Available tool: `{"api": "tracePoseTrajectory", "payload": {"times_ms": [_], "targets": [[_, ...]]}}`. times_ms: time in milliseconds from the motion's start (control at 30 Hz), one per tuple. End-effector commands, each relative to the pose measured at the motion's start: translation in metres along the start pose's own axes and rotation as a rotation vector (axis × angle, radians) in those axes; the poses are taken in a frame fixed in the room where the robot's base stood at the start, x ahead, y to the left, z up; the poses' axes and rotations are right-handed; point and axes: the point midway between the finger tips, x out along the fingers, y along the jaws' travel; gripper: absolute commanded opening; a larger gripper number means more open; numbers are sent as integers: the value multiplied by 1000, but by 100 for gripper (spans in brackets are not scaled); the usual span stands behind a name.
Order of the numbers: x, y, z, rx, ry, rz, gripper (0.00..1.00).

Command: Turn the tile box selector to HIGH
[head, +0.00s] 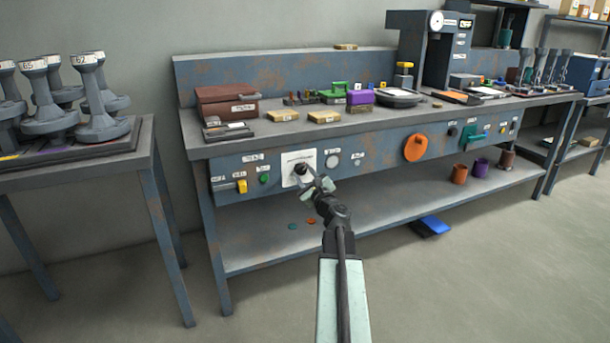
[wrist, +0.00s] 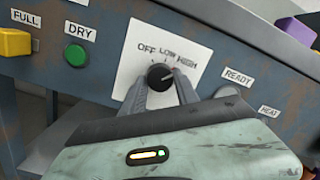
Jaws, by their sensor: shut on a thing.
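The selector is a black round knob (wrist: 159,75) on a white plate (wrist: 130,58) marked OFF, LOW and HIGH, on the front panel of the workbench. In the head view the knob (head: 300,169) sits left of the panel's middle, partly covered by my gripper. My gripper (wrist: 162,84) has its two grey fingers on either side of the knob and is shut on it. The gripper also shows in the head view (head: 306,176), reaching up to the panel. The knob's pointer seems to be up near LOW, but it is too small to be sure.
Left of the plate are a green DRY button (wrist: 76,54) and a yellow FULL switch (wrist: 14,42). To the right are a READY lamp (wrist: 226,92) and a HEAT label (wrist: 269,111). An orange disc (head: 417,148) stands out farther right.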

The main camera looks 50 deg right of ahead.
Motion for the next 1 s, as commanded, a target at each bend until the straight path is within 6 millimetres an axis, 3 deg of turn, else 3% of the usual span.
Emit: {"api": "tracePoseTrajectory", "payload": {"times_ms": [100,133,200,567,667,1000], "targets": [[1,0,1,3,-3,1,0],[1,0,1,3,-3,1,42],[1,0,1,3,-2,1,58],[-3,0,0,1,-1,0,58],[-13,0,0,0,0,-1,58],[-76,0,0,1,0,-1,58]]}}
